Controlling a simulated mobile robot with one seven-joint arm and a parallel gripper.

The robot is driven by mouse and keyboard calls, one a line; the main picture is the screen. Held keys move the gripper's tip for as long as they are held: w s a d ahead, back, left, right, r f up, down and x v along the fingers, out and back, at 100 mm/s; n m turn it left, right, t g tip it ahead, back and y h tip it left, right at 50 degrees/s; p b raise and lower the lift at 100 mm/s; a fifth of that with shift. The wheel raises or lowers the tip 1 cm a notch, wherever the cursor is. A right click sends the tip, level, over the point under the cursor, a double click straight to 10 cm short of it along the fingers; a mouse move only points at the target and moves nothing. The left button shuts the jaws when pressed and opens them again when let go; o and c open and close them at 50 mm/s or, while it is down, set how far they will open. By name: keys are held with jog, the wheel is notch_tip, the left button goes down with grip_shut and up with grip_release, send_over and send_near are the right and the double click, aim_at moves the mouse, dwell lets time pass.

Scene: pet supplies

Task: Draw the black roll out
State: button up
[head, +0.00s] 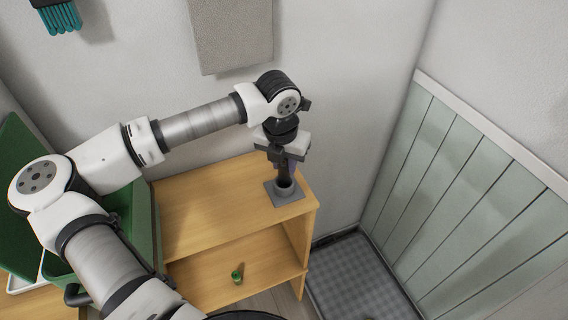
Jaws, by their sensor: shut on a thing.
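The black roll (284,179) stands upright in a grey holder (285,194) with a square base. The holder is on the top of the wooden shelf unit, near its right end. My gripper (282,162) points down from above and is shut on the upper part of the roll. The lower end of the roll goes down into the round socket of the holder. My fingers and wrist hide much of the roll, so its full length does not show.
The wooden shelf unit (205,203) has a small green roll (237,276) on its lower level. A green container (142,225) stands at its left. The wall is close behind. A grey tray (360,280) and a pale green panel (455,190) are at the right.

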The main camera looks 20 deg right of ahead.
jog(key=shift+r+p, duration=0.4)
jog(key=shift+r, duration=0.95)
jog(key=shift+s+f, duration=0.1)
